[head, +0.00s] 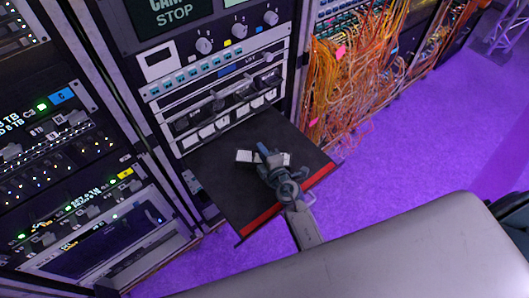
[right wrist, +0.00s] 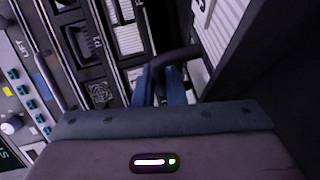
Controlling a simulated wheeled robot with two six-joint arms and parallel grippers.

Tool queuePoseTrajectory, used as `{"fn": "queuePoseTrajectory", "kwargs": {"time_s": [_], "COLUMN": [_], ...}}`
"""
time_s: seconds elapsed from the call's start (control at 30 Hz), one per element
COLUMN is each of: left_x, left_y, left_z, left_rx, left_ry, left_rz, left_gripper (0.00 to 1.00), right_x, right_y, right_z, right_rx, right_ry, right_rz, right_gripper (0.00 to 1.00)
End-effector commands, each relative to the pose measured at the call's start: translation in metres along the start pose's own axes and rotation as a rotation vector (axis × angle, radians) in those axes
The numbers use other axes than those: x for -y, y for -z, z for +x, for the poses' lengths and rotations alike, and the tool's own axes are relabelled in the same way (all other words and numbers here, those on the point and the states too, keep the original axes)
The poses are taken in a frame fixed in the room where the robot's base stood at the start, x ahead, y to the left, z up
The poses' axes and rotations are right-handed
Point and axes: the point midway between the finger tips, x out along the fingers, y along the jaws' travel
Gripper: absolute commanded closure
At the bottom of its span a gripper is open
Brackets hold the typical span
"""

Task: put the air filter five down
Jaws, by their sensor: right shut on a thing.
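My right gripper (head: 262,151) is over the black pull-out shelf (head: 225,190). It is shut on a dark handle bar (right wrist: 178,58), seen between its blue fingertips (right wrist: 160,85) in the right wrist view. A white ribbed panel in a dark frame, which looks like the air filter (right wrist: 225,40), adjoins this bar. In the head view the white filter (head: 244,156) shows on both sides of the gripper, which hides its middle. I cannot tell whether it touches the shelf. My left gripper is not in view.
The rack unit behind the shelf has several white-faced slots with dark handles (head: 222,108). A red strip (head: 290,200) marks the shelf's front edge. Orange cables (head: 350,85) hang at the right. Another rack (head: 60,150) stands at the left. Much of the shelf's surface is bare.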

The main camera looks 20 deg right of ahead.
Motion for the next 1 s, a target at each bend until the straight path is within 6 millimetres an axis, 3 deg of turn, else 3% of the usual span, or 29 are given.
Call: {"fn": "queuePoseTrajectory", "kwargs": {"time_s": [0.17, 0.37, 0.4, 0.5, 0.83, 1.0], "left_x": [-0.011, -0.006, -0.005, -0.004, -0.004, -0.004], "left_y": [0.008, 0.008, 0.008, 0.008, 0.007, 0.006], "left_z": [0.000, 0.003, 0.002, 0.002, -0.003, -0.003], "left_rx": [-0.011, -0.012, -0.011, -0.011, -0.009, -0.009], "left_ry": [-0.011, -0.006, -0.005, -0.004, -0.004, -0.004], "left_rz": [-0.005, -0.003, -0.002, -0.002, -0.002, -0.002], "left_gripper": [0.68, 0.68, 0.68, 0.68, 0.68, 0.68], "right_x": [-0.001, 0.004, 0.003, 0.003, -0.003, 0.000], "right_y": [0.001, 0.000, 0.000, 0.000, 0.001, 0.000], "right_z": [0.000, 0.001, 0.000, 0.000, -0.001, -0.026], "right_rx": [0.000, 0.000, 0.000, 0.000, 0.000, 0.000], "right_ry": [0.000, 0.000, 0.001, 0.001, 0.000, 0.002], "right_rz": [0.002, 0.001, 0.000, 0.000, 0.001, 0.001], "right_gripper": [1.00, 1.00, 0.84, 0.68, 0.68, 0.68]}}
